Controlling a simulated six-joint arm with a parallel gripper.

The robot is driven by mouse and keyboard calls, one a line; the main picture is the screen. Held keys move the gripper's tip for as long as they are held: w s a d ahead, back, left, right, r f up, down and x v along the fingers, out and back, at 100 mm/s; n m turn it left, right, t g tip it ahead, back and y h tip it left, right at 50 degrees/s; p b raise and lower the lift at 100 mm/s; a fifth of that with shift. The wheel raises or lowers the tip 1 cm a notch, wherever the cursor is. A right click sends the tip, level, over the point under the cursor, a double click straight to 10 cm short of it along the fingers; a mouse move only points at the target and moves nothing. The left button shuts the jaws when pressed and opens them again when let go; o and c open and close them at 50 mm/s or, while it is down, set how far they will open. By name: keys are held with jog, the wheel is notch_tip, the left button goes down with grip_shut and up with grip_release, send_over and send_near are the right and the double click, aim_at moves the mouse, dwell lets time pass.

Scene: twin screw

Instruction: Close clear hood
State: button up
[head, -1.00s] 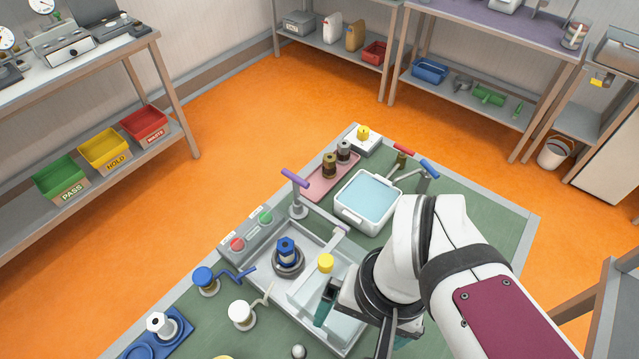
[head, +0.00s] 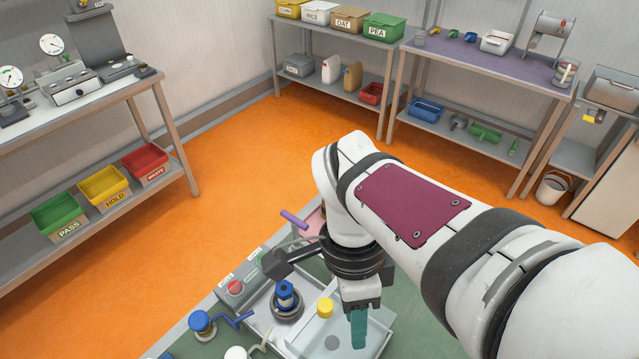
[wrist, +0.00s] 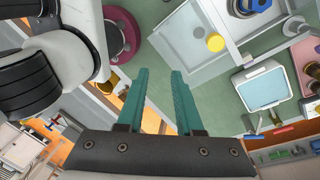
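The clear hood (head: 312,343) is a see-through box with a yellow knob (head: 325,308) on it. It sits in a pale tray, to the right of a blue spool-like part (head: 286,297) on a round grey base, which stands uncovered. The hood also shows in the wrist view (wrist: 188,40), with the yellow knob (wrist: 215,42) near its right side. My gripper (head: 358,345) has teal fingers and is to the right of the knob, apart from it. In the wrist view, my gripper (wrist: 160,72) has its fingers spread with nothing between them.
A red button (head: 235,287) and a blue crank (head: 203,322) lie left of the tray. A purple-handled lever (head: 294,219) stands behind. The wrist view shows a white-rimmed, light-blue tray (wrist: 237,80) and red (wrist: 284,129) and blue (wrist: 254,137) handles.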

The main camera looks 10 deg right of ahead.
jog(key=w+m, duration=0.1)
jog(key=m, duration=0.1)
jog(key=w+m+h, duration=0.1)
jog(key=w+m, duration=0.1)
jog(key=m, duration=0.1)
jog(key=w+m+h, duration=0.1)
jog(key=w+m, duration=0.1)
jog(key=m, duration=0.1)
jog(key=shift+a+g, duration=0.35)
jog(key=shift+g, duration=0.05)
grip_shut()
jog(key=m, duration=0.1)
send_over(343, 327)
jog(key=s+d, duration=0.2)
jog(key=f, duration=0.9)
jog(key=shift+w+a+f, duration=0.2)
jog(key=shift+w+a, duration=1.45)
